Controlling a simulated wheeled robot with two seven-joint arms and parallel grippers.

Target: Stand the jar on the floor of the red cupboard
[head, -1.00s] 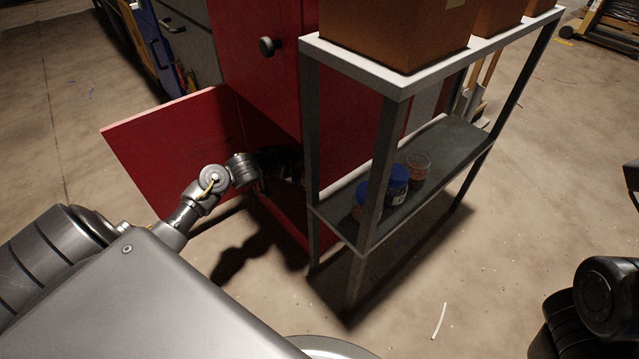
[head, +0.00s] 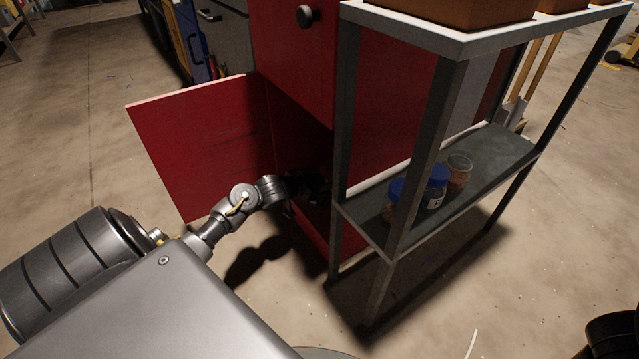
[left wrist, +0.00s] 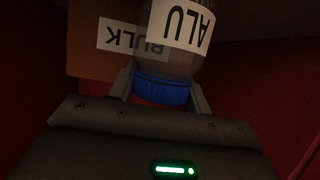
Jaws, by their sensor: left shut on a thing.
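The red cupboard (head: 290,50) stands beside the shelf, with its lower door (head: 200,140) swung open to the left. My left gripper (head: 314,186) is inside the dark lower compartment, partly hidden by the shelf post. In the left wrist view my left gripper (left wrist: 162,90) is shut on a clear jar (left wrist: 182,62) with a blue lid (left wrist: 161,89) and a white label reading ALU. The fingers are on both sides at the lid end. The jar's far end is cut off by the frame, and whether it touches the cupboard floor cannot be told.
A brown box (left wrist: 84,45) with a BULK label is close beside the jar inside the cupboard. A grey shelf rack (head: 490,165) stands close to the cupboard's right, holding several jars, with brown boxes (head: 470,8) on top. Bare floor lies in front.

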